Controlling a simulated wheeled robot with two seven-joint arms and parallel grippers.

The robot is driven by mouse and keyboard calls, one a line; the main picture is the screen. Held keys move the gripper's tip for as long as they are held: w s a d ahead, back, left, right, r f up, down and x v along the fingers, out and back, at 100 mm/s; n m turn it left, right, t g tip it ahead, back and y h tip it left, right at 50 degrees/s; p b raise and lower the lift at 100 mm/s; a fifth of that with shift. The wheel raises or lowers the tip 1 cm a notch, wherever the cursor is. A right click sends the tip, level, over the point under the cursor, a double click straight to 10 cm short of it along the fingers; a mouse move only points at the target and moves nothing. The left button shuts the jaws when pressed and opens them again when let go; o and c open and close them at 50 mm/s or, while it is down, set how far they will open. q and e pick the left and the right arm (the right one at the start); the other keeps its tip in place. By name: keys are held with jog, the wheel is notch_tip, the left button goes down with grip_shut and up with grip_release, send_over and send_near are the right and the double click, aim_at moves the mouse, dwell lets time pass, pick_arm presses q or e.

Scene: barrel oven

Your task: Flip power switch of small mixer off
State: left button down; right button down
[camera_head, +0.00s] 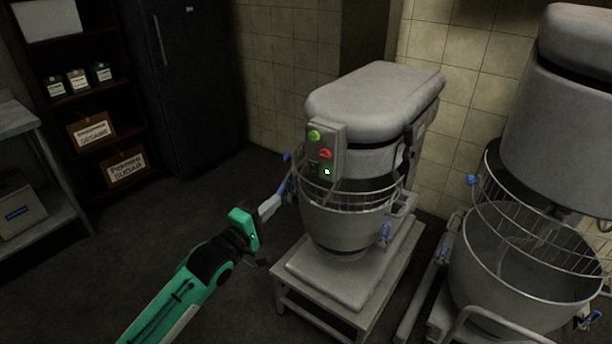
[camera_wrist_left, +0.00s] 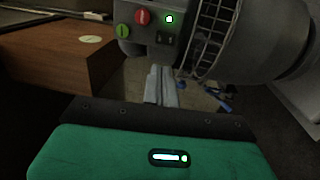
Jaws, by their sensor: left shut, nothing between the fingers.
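The small mixer (camera_head: 375,100) stands on a low stand, with a wire guard over its bowl (camera_head: 345,222). Its control panel (camera_head: 340,150) carries a green button (camera_head: 314,135), a red button (camera_head: 326,154) and a lit green-white indicator (camera_head: 327,171). In the left wrist view the panel shows the green button (camera_wrist_left: 123,31), the red button (camera_wrist_left: 142,17), the glowing indicator (camera_wrist_left: 169,19) and a small dark switch (camera_wrist_left: 165,39). My left gripper (camera_head: 278,196) is shut and empty, below and left of the panel, apart from it. Its fingers (camera_wrist_left: 160,85) point toward the panel. The right gripper is out of view.
A larger mixer (camera_head: 560,120) with a wire guard stands at the right. Blue-tipped levers (camera_head: 385,232) stick out around the small mixer's bowl. A dark shelf (camera_head: 85,105) with labelled boxes and a dark cabinet (camera_head: 195,85) stand at the back left.

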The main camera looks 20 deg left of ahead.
aim_at(313, 165)
pick_arm(q)
jog(key=shift+w, duration=0.1)
